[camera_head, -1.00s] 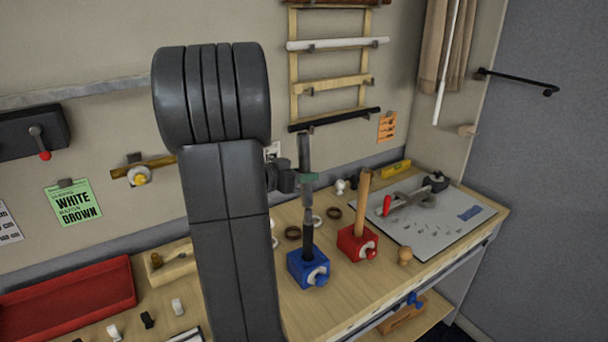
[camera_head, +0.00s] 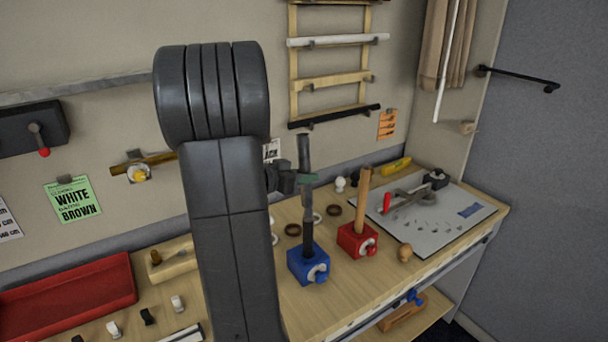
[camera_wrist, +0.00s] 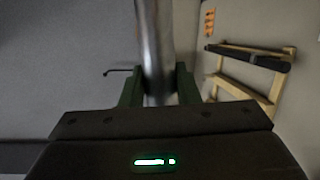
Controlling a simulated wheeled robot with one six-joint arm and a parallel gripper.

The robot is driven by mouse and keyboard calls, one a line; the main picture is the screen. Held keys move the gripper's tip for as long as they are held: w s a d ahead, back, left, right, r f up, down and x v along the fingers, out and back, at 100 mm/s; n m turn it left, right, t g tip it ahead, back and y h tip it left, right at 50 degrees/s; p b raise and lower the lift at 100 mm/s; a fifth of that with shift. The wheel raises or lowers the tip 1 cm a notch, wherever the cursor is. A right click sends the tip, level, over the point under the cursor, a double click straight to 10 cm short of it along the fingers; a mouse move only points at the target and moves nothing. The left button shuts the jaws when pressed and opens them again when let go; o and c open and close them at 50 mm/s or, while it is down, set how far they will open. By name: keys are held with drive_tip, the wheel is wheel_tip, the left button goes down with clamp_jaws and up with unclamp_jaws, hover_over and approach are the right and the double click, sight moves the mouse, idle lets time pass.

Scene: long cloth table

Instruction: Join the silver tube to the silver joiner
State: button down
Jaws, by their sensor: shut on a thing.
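The silver tube (camera_head: 304,152) stands upright above the blue block (camera_head: 308,265), and looks dark grey here. My gripper (camera_head: 308,178) is shut around it, with green fingers. In the wrist view the shiny tube (camera_wrist: 154,45) runs up between the green fingers (camera_wrist: 158,88). Below the fingers the tube's lower part lines up with a black tube (camera_head: 308,236) standing in the blue block. The silver joiner would be hard to pick out in this narrow column. I cannot tell where the tube's end meets it, or whether it is seated.
A red block (camera_head: 357,241) with an upright wooden rod (camera_head: 363,190) stands just right of the blue block. Dark and white rings lie behind. A grey board (camera_head: 440,222) with a tool lies to the right. A red tray (camera_head: 65,297) is at the left. My arm hides the middle.

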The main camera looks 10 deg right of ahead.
sight(302, 153)
idle(0.3)
drive_tip(key=shift+r, duration=0.3)
drive_tip(key=shift+f, duration=0.25)
idle(1.6)
drive_tip(key=shift+r, duration=0.25)
drive_tip(key=shift+f+b, duration=0.35)
drive_tip(key=shift+f, duration=1.7)
idle(1.1)
drive_tip(key=c, duration=1)
unclamp_jaws()
drive_tip(key=shift+r, duration=0.15)
wheel_tip(302, 153, up, 10)
drive_tip(key=shift+f, duration=0.1)
